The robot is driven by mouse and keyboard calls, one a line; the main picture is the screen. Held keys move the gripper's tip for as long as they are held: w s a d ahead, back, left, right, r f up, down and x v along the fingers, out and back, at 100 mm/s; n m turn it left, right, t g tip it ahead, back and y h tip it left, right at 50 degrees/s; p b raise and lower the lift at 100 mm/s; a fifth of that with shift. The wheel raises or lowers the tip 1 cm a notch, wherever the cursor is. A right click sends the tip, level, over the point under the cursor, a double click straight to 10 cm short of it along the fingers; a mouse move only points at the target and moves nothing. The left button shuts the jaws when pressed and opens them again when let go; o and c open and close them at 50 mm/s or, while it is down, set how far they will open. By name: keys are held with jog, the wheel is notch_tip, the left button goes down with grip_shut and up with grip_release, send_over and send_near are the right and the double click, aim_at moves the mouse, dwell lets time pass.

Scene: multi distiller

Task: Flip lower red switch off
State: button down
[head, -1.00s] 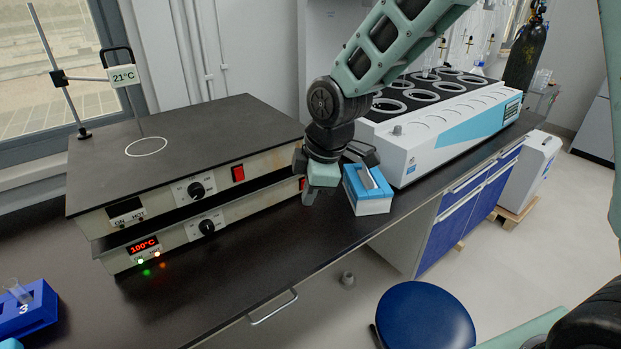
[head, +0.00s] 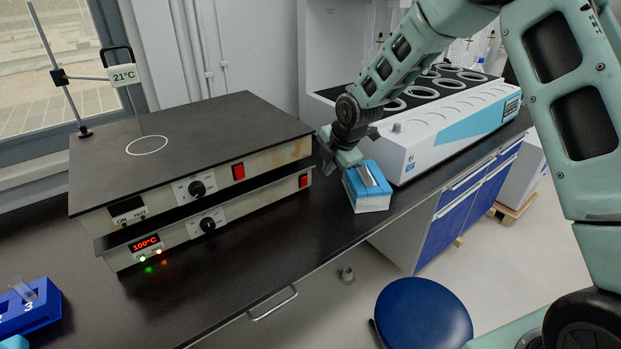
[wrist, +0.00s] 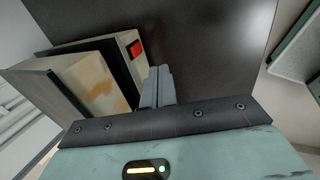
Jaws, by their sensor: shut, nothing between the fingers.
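Two flat hotplates are stacked on the bench. The lower hotplate (head: 180,238) has a red switch (head: 303,181) near the right end of its front, uncovered in the head view. A red switch also shows in the wrist view (wrist: 135,49), which seems to be the lower one. The upper hotplate (head: 110,177) has its own red switch (head: 238,172) further left. The lower display (head: 145,244) glows red at 100°C. My gripper (head: 327,160) is just right of the hotplates' right end, apart from the lower switch. Its fingers (wrist: 158,85) are together and empty in the wrist view.
A blue and white box (head: 368,188) stands on the bench close below my gripper. A large white multi-position unit (head: 440,135) stands behind it. The bench in front of the hotplates is clear. A blue stool (head: 424,315) stands before the bench.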

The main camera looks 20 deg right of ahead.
jog(key=p, duration=0.2)
send_near(305, 185)
jog(key=s+f, duration=0.1)
jog(key=f, duration=0.2)
jog(key=s+f, duration=0.1)
jog(key=f, duration=0.1)
jog(key=shift+s+d, duration=0.35)
jog(key=shift+d, duration=0.05)
jog(key=w, duration=0.1)
jog(key=w+a+p, duration=0.1)
jog(key=w, duration=0.1)
jog(key=shift+r, duration=0.1)
jog(key=shift+w+a, duration=0.15)
jog(key=shift+w, duration=0.35)
jog(key=shift+w+a+b, duration=0.1)
jog(key=shift+w+b, duration=0.15)
jog(key=shift+b, duration=0.1)
jog(key=shift+r, duration=0.1)
